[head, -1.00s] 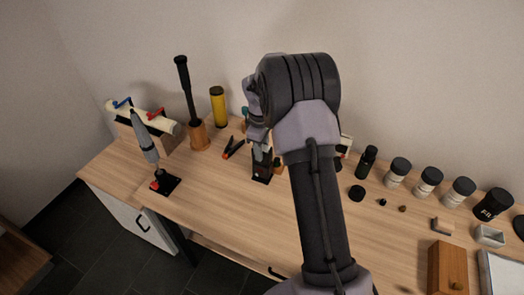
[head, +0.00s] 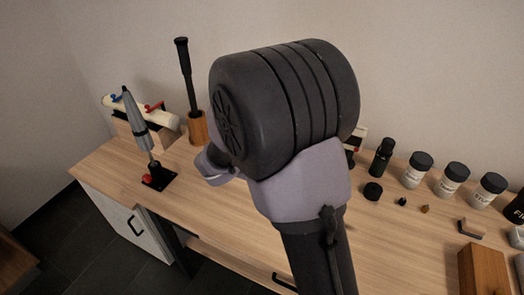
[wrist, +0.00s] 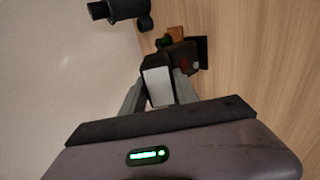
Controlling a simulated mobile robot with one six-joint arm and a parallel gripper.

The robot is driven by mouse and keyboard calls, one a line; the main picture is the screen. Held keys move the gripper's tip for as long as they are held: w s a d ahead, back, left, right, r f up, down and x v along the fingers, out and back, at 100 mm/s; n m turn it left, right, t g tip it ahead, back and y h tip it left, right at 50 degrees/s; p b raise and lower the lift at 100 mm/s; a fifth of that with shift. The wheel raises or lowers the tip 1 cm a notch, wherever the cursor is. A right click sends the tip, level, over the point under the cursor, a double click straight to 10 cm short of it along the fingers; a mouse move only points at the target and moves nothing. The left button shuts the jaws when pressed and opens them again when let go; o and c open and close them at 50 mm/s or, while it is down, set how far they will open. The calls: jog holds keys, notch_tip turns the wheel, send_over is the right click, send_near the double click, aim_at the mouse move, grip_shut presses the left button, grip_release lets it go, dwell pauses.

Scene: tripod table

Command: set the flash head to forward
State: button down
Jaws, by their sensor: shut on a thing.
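In the wrist view my gripper (wrist: 160,78) is shut on the flash head (wrist: 158,87), a dark block with a pale white front panel. The grey fingers lie on either side of it, and the white panel faces the wrist camera. Beyond the head is a dark body (wrist: 181,55) with a small red spot, close to the wooden tabletop. How the head joins this body is partly hidden. In the head view my arm covers the gripper and the flash.
Several jars, including one labelled jar (head: 417,170), stand right. A black object (wrist: 122,9) shows at the wrist view's top.

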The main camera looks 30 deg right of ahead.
jog(key=shift+s+a+f+t+h, duration=0.2)
jog(key=shift+f+t+h, duration=0.35)
jog(key=shift+h, duration=0.2)
jog(key=shift+s+a+f+t+h, duration=0.15)
jog(key=shift+f+t+h, duration=0.25)
jog(key=shift+t+h, duration=0.3)
jog(key=c, duration=0.9)
grip_release()
jog(key=p+v, duration=0.5)
jog(key=v, duration=1.2)
jog(key=shift+a+f, duration=0.15)
jog(key=shift+a, duration=0.1)
